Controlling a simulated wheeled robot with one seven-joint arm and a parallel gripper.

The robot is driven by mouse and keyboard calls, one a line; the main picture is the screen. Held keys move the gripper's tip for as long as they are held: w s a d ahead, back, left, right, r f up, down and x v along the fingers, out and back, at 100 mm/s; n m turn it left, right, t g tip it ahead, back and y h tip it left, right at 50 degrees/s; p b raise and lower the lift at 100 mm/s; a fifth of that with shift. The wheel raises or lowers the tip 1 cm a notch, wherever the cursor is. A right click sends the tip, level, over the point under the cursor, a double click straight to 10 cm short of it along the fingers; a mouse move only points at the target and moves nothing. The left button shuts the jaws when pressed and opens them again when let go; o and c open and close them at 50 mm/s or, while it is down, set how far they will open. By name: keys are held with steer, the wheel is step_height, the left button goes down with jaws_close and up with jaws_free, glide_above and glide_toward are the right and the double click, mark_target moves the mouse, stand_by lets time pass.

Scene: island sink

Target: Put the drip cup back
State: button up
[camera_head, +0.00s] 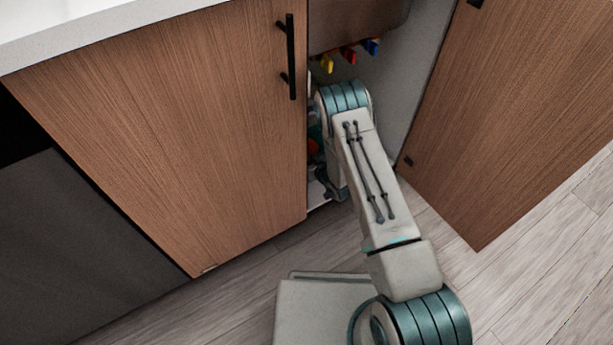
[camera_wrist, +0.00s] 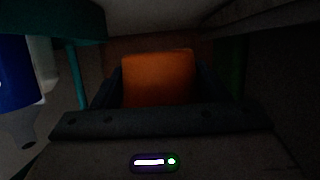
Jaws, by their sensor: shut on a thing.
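An orange cup-like thing, which looks like the drip cup (camera_wrist: 158,85), sits between the two dark fingers of my gripper (camera_wrist: 157,70) in the wrist view. My gripper is shut on it. Its far side and what lies under it are too dark to see. In the head view my arm reaches into the open side of the cabinet, and the gripper itself is hidden behind the closed door and my arm. A small red-orange patch (camera_head: 313,147) shows beside my arm there; I cannot tell whether it is the cup.
The left cabinet door (camera_head: 190,130) is closed beside my arm. The right door (camera_head: 510,110) stands wide open. Yellow, red and blue valve handles (camera_head: 349,55) hang above my arm. In the wrist view a blue thing (camera_wrist: 14,75) and a teal upright (camera_wrist: 77,75) stand at left.

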step_height(320, 180, down, 8)
steer(key=b, duration=0.3)
steer(key=shift+f, duration=0.1)
steer(key=shift+f, duration=0.15)
steer(key=o, duration=1)
steer(key=shift+c, duration=0.2)
steer(key=shift+s+d+r, duration=0.15)
steer(key=shift+d+r, duration=0.1)
steer(key=shift+r, duration=0.1)
steer(key=p+v, duration=0.5)
steer(key=v, duration=0.5)
steer(key=shift+s+d+r, duration=0.15)
steer(key=shift+s+d, duration=0.25)
steer(key=shift+s, duration=0.2)
